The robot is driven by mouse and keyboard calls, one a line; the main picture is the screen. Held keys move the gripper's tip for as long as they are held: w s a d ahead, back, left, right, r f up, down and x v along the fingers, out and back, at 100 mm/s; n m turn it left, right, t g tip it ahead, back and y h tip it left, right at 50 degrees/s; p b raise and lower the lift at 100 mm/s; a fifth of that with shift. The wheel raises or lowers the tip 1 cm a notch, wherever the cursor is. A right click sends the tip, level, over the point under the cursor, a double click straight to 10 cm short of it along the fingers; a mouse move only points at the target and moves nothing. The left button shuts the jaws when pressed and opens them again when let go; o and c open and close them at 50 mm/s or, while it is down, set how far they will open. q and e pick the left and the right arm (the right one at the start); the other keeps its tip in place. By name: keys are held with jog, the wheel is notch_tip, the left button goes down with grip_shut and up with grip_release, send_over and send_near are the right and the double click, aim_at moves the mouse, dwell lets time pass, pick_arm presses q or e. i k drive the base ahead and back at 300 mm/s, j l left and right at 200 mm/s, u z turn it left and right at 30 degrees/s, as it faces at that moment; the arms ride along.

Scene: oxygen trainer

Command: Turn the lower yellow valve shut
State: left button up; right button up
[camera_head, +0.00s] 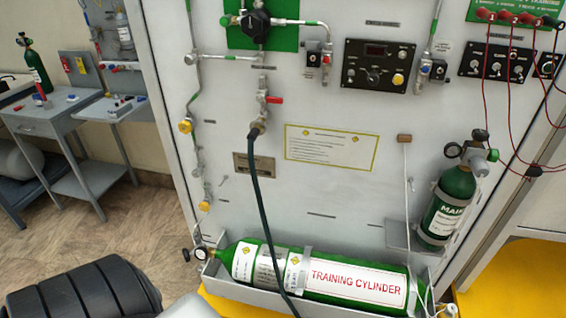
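A pipe runs down the left side of the white panel (330,205). An upper yellow valve (185,126) sits about halfway down it. The lower yellow valve (205,206) is a small yellow knob further down the same line, above a pressure gauge (201,253). It is too small to tell whether it is open or shut. Nothing touches either valve.
A green training cylinder (265,265) lies in a tray at the panel's foot. A dark hose (262,205) hangs over it from a red-handled valve (273,99). A smaller green cylinder (446,208) stands at right. Grey workbenches (75,125) stand at left.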

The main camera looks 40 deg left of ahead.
aim_at(203, 206)
jog(key=k+j+z, duration=0.1)
jog(key=j+z, duration=0.3)
jog(key=j, duration=0.15)
jog(key=k+j+z, duration=0.15)
jog(key=j+z, duration=0.25)
jog(key=k+j+z, duration=0.25)
jog(key=j+z, duration=0.15)
jog(key=k+j+z, duration=0.35)
jog(key=j, duration=0.15)
jog(key=k+j+z, duration=0.25)
jog(key=z, duration=0.15)
